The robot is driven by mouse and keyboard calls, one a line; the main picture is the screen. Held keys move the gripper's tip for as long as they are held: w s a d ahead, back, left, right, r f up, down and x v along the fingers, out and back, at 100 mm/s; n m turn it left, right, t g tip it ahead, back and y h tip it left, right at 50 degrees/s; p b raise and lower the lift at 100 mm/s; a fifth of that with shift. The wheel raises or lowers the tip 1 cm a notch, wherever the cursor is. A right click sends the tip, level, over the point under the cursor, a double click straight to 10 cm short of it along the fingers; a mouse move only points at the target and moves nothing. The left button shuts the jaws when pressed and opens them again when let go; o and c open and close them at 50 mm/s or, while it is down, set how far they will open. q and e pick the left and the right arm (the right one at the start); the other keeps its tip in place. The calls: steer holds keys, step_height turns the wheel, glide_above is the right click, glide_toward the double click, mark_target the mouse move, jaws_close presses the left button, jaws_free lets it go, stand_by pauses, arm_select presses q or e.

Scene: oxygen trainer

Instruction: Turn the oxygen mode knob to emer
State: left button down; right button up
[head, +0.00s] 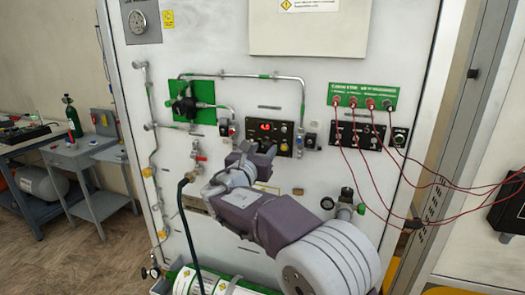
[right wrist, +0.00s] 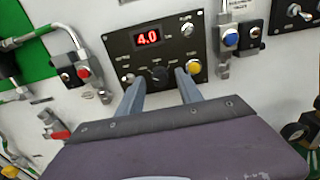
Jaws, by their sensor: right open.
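A black control panel (right wrist: 158,48) with a red display reading 4.0 fills the upper middle of the right wrist view. A dark round knob (right wrist: 158,73) sits low on it, apparently the mode knob; its labels are too blurred to read. My right gripper (right wrist: 160,80) is open, with its two fingers pointing at the panel on either side of the knob. I cannot tell whether they touch it. In the head view the panel (head: 283,136) is partly hidden by my right gripper (head: 252,150). My left gripper is not in view.
A yellow button (right wrist: 193,67) is close to the right fingertip, and a pale button (right wrist: 187,29) is above it. Valves with a red cap (right wrist: 83,73) and a blue cap (right wrist: 230,38) flank the panel. Red cables (head: 372,150) hang at the right.

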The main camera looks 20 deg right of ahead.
jaws_close()
